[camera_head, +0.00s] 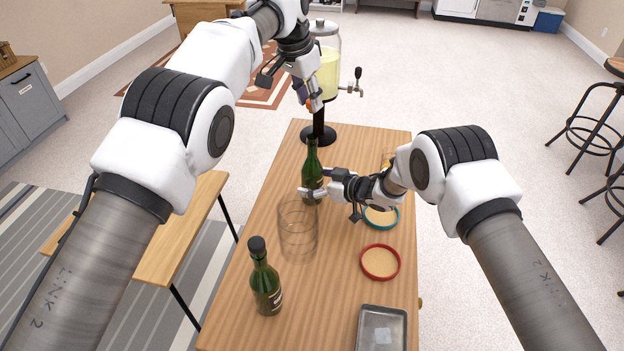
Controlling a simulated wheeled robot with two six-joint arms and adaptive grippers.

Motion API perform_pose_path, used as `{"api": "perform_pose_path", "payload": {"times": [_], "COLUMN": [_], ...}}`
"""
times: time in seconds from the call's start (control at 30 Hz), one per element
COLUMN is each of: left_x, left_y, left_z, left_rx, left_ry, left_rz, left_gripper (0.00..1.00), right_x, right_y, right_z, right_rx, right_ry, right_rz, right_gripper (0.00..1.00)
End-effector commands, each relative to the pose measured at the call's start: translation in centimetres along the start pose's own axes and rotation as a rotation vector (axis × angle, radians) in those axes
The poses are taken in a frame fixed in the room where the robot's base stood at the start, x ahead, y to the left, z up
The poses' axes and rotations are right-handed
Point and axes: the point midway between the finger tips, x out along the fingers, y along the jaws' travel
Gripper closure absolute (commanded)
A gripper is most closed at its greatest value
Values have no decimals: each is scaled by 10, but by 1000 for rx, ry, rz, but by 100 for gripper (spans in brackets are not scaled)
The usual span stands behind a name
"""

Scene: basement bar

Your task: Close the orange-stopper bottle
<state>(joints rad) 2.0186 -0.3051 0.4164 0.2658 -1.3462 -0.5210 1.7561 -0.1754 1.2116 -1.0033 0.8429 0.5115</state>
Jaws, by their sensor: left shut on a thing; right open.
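A green bottle (312,170) stands upright towards the far part of the wooden table, and I see no stopper in its neck. My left gripper (309,98) is above and behind its mouth, shut on a small orange stopper (309,104) that is mostly hidden by the fingers. The stopper is apart from the bottle. My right gripper (317,184) is open at the lower body of this bottle, with its fingers reaching around it; whether they touch the glass I cannot tell.
A second green bottle (265,285) with a dark top stands at the near left. A clear glass container (298,238), a teal ring-shaped coaster (396,224), a red one (381,276) and a grey tray (362,335) share the table. A drink dispenser (327,70) stands beyond.

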Motion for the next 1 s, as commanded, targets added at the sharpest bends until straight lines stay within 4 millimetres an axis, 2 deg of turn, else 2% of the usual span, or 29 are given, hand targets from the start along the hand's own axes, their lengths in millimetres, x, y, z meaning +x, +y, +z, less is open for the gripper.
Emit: {"api": "perform_pose_path", "payload": {"times": [0.07, 0.1, 0.17, 0.2, 0.33, 0.47, 0.8, 1.0], "left_x": [0, 0, 0, 0, 0, 3, 46, 47], "left_y": [0, 0, 0, 0, 0, 0, -2, -2], "left_z": [0, 0, 0, 0, 0, 1, 14, 14], "left_rx": [0, 0, 0, 0, 0, 0, -1, -1], "left_ry": [0, 0, 0, 0, 0, -1, -2, 0], "left_rz": [0, 0, 0, 0, 0, 1, 4, 3], "left_gripper": [84, 84, 84, 84, 84, 84, 84, 84], "right_x": [0, 0, 0, 0, 0, 0, 0, 0], "right_y": [0, 0, 0, 0, 0, 0, 0, 0], "right_z": [0, 0, 0, 0, 0, 0, 0, 1], "right_rx": [0, 0, 0, 0, 0, 0, 0, 0], "right_ry": [0, 0, 0, 0, 0, 0, -1, -1], "right_rz": [0, 0, 0, 0, 0, 0, 0, 0], "right_gripper": [9, 16, 38, 52, 98, 100, 100, 100]}}
